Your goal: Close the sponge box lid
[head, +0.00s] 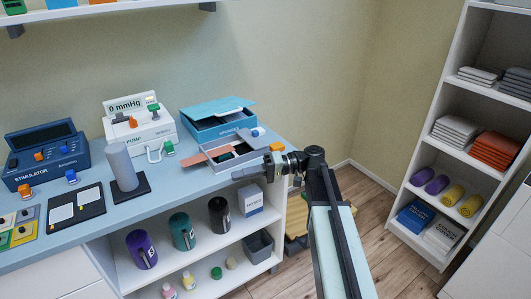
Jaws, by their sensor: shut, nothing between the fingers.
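A blue box (215,128) with a teal lid (217,107) stands at the back right of the blue counter; its lid looks tilted, raised above the box. No label shows which one is the sponge box. My gripper (240,174) is shut and empty at the counter's front right edge, just in front of the shallow box and apart from the teal lid. The inside of the blue box is mostly hidden.
A white pump unit (138,124) stands left of the boxes, with a grey cylinder on a dark base (121,166) before it. A small white-and-blue item (258,132) lies right of the boxes. A tall shelf (450,110) is at the right.

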